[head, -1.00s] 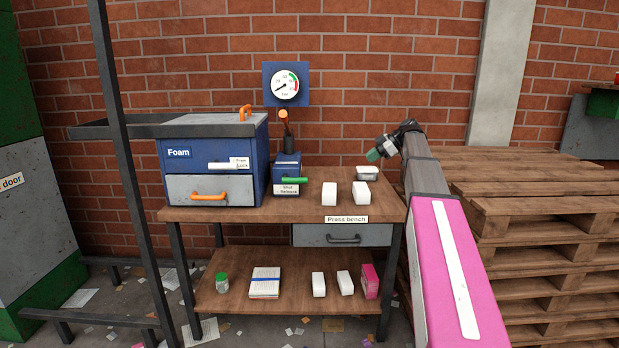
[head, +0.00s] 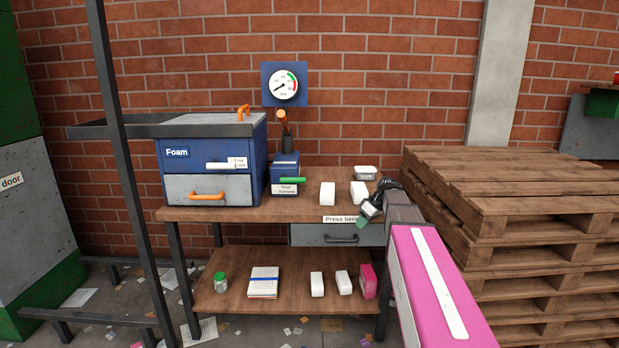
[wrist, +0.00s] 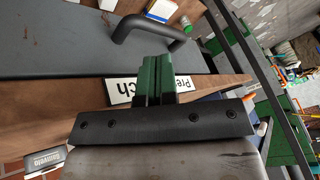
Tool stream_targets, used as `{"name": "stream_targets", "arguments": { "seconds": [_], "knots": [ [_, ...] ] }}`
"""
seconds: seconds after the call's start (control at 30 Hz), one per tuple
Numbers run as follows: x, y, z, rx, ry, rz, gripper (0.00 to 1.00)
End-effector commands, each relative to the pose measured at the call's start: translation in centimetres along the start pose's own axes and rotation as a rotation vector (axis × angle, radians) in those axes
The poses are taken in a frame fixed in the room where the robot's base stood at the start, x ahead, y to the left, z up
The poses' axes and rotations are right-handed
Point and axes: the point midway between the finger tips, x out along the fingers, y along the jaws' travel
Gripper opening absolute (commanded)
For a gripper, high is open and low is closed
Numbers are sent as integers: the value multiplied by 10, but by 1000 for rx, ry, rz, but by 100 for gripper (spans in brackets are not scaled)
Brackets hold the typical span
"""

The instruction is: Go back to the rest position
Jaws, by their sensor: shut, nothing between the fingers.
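My gripper (head: 365,220) is in front of the right part of the press bench's front edge, beside the "Press bench" label (head: 341,219). In the wrist view its green fingers (wrist: 153,80) are together with nothing between them, and they overlap the label (wrist: 120,91). My pink arm reaches in from the lower right of the head view. The fingertips partly cover the right end of the label in the head view. I cannot tell whether they touch the bench.
The bench top (head: 300,209) carries a blue foam press (head: 213,150), a small blue box with a green handle (head: 286,172) and white blocks (head: 327,194). A grey drawer (head: 320,236) is under the top. Stacked pallets (head: 500,190) stand close right of my arm.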

Motion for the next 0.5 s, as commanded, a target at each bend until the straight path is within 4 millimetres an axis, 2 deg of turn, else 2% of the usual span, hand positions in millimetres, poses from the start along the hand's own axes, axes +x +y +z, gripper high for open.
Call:
{"name": "stream_targets", "arguments": {
  "seconds": [0.03,0.2,0.3,0.5],
  "knots": [
    [21,-19,24,75,-40,18,0],
    [74,-53,88,339,-159,122,0],
    [99,-75,126,481,-216,197,0],
    [129,-112,188,700,-284,351,0]
  ]
}}
